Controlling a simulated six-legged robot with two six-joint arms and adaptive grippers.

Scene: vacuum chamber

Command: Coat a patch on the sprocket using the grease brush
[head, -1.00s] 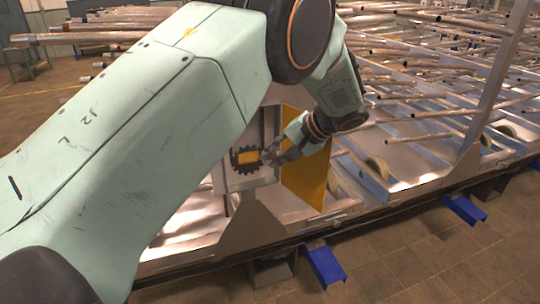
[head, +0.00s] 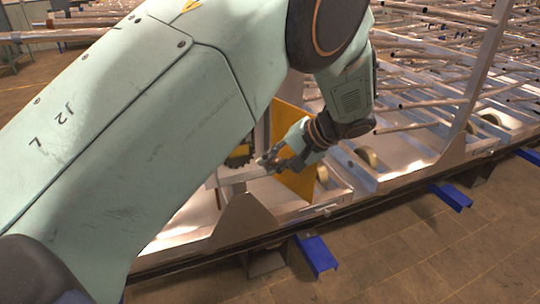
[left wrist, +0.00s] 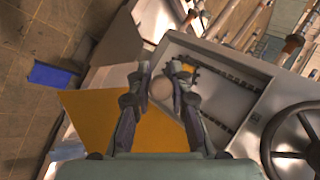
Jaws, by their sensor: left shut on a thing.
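The dark toothed sprocket (head: 240,156) is mostly hidden behind my left arm in the head view. In the left wrist view the sprocket (left wrist: 196,71) shows just beyond the fingertips, with a bit of yellow on its face, partly covered by a finger. My left gripper (head: 270,160) is beside the sprocket, to its right in the head view. In the left wrist view the left gripper (left wrist: 162,82) is shut on a round, brownish piece, seemingly the grease brush (left wrist: 160,91). The brush's tip is hidden, so I cannot tell whether it touches the sprocket. My right gripper is out of view.
An orange-yellow panel (head: 296,180) stands open right beside the gripper. A grey housing (left wrist: 222,84) surrounds the sprocket, with a dark handwheel (left wrist: 298,142) near it. Metal racks with many tubes (head: 440,70) fill the back. Blue feet (head: 317,256) stick out over clear tiled floor.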

